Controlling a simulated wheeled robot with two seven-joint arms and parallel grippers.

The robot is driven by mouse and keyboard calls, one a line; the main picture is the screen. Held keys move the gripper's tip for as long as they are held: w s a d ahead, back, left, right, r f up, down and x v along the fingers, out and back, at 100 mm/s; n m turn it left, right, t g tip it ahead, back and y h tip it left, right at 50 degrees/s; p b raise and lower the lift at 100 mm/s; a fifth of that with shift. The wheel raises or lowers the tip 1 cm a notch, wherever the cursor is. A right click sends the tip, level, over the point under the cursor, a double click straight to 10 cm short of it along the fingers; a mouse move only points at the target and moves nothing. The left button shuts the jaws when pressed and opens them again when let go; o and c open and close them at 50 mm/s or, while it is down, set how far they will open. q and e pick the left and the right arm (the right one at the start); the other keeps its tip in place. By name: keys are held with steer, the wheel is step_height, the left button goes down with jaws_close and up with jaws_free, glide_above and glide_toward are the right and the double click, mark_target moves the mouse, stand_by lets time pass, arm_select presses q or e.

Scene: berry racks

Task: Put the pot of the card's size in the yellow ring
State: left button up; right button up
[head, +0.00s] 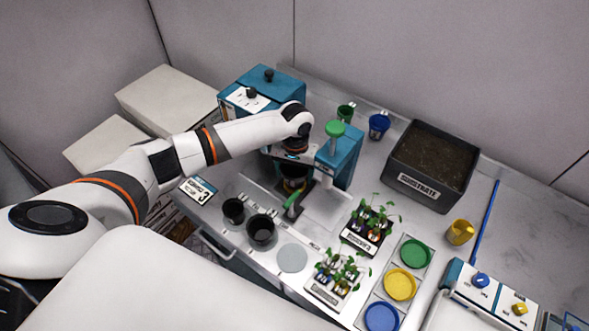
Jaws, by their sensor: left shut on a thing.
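A card (198,190) with a large 3 lies at the left edge of the bench. A small black pot (233,211) and a larger black pot (261,231) stand in a row, beside an empty grey disc (292,257). My left gripper (293,158) is shut on a dark pot (292,171), mostly hidden under my wrist, beside the blue press-like device (343,157). My right gripper is not in view.
Two seedling trays (352,247) (318,291) and a rack with green, yellow and blue discs (372,300) stand right. A substrate bin (402,187), cups (378,125) and a blue box (283,93) stand behind.

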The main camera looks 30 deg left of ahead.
arm_select(q)
steer(key=shift+f, duration=0.5)
steer(key=shift+s+f, duration=0.15)
steer(key=shift+f, duration=0.1)
steer(key=shift+s+f, duration=0.1)
steer(key=shift+f, duration=0.1)
steer(key=shift+c, duration=0.7)
steer(key=o, duration=0.8)
steer(key=shift+b, duration=0.3)
steer(key=o, duration=0.4)
steer(key=shift+w+f, duration=0.1)
steer(key=shift+w, duration=0.15)
steer(key=r, duration=0.4)
steer(key=r+b, duration=0.1)
steer(key=r, duration=0.3)
steer(key=r+b, duration=0.1)
steer(key=r, duration=0.3)
steer(key=shift+w+a, duration=0.1)
steer(key=shift+w, duration=0.15)
steer(key=shift+s, duration=0.1)
